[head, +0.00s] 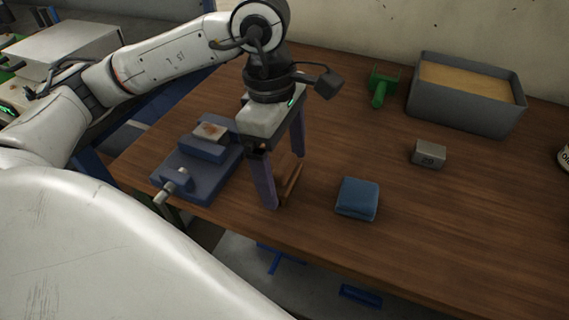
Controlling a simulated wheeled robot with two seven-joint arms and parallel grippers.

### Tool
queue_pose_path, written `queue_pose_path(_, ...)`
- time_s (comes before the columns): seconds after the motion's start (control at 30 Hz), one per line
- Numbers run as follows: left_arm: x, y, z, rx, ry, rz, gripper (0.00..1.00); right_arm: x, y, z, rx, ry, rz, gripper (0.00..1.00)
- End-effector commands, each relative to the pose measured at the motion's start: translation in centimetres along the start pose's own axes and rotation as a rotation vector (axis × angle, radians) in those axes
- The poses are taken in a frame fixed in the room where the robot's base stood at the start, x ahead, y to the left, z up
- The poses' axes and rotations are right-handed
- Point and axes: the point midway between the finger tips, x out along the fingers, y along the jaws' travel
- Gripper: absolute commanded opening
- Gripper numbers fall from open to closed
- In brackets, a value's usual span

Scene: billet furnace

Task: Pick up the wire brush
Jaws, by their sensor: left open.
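A narrow brown wooden piece (293,184), which looks like the wire brush, lies on the wooden table. It is partly hidden behind my left gripper, and its bristles cannot be made out. My left gripper (284,181) points down with its two long fingers apart. The fingers are at the brown piece, one nearer the camera and one farther back. I cannot tell whether they touch it. My right gripper is not in view.
A blue vise (196,178) is left of the gripper, close to it. A folded blue cloth (357,199), a grey block (429,153), a green tool (380,86) and a grey bin (462,113) of sand-coloured material are to the right. The table's front right is clear.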

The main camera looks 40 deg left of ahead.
Motion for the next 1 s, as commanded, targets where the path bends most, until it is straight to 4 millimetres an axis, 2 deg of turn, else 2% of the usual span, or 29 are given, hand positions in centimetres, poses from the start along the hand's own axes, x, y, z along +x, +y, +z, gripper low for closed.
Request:
queue_pose_path(0.07, 0.0, 0.0, 0.0, 0.000, 0.000, 0.000, 0.85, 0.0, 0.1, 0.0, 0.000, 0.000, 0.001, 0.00)
queue_pose_path(0.3, -0.1, 0.0, 0.0, 0.000, 0.000, 0.000, 0.44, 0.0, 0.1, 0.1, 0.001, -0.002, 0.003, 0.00)
queue_pose_path(0.33, -0.1, 0.0, 0.0, 0.000, 0.000, 0.000, 0.43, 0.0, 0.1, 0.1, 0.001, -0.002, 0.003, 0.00)
queue_pose_path(0.53, -0.1, 0.0, 0.0, 0.000, -0.001, 0.001, 0.42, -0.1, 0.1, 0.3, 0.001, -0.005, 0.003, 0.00)
queue_pose_path(0.63, -0.8, 0.1, 0.1, 0.000, -0.002, 0.002, 0.42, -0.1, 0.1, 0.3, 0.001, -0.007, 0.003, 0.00)
queue_pose_path(1.0, -7.8, 0.1, 1.0, 0.001, -0.003, 0.005, 0.42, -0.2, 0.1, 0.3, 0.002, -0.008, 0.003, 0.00)
